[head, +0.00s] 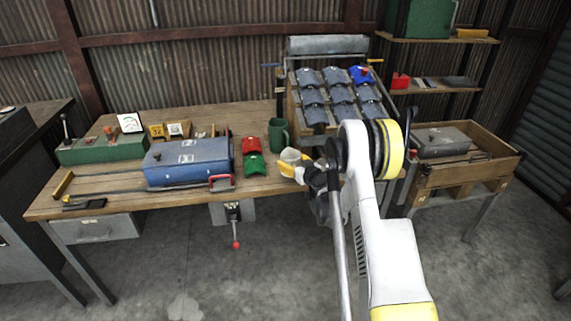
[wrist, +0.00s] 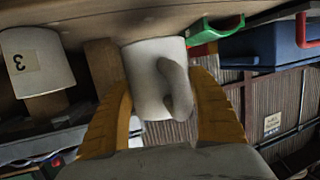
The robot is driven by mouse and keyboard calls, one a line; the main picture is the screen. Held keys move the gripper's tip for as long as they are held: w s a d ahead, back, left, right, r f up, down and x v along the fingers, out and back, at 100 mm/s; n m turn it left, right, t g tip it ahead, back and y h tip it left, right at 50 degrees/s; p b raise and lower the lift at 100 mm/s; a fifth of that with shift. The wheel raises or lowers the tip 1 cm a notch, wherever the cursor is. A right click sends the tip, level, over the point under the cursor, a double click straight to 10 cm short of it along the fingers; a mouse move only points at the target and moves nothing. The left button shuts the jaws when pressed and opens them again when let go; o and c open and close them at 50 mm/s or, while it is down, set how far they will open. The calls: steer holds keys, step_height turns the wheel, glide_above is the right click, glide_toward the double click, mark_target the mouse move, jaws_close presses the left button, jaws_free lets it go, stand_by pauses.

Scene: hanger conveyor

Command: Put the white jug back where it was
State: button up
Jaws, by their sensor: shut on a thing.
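The white jug (head: 291,155) is at the front right part of the workbench, beside the green jug (head: 278,134). My gripper (head: 290,169) reaches it from the front, and its yellow fingers are shut on it. In the wrist view the white jug (wrist: 146,60) sits between the two yellow fingers of my gripper (wrist: 160,82), with its handle towards the camera. I cannot tell whether the jug's base touches the bench top.
The workbench (head: 110,186) carries a blue box (head: 187,160), red (head: 251,145) and green (head: 254,165) curved pieces left of the jug. A sloped rack (head: 312,97) of grey pieces stands behind right. A wooden tray table (head: 487,165) is at right.

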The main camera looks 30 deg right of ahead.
mark_target(287, 155)
steer(key=w+b, duration=0.1)
steer(key=w, duration=0.4)
steer(key=shift+w, duration=0.35)
step_height(287, 155, down, 4)
steer(key=b, duration=0.2)
steer(key=shift+d+r+b, duration=0.1)
steer(key=shift+r+b, duration=0.05)
steer(key=shift+b, duration=0.2)
steer(key=shift+r, duration=0.15)
steer(key=o, duration=1.3)
steer(key=shift+c, duration=0.2)
steer(key=shift+s, duration=0.1)
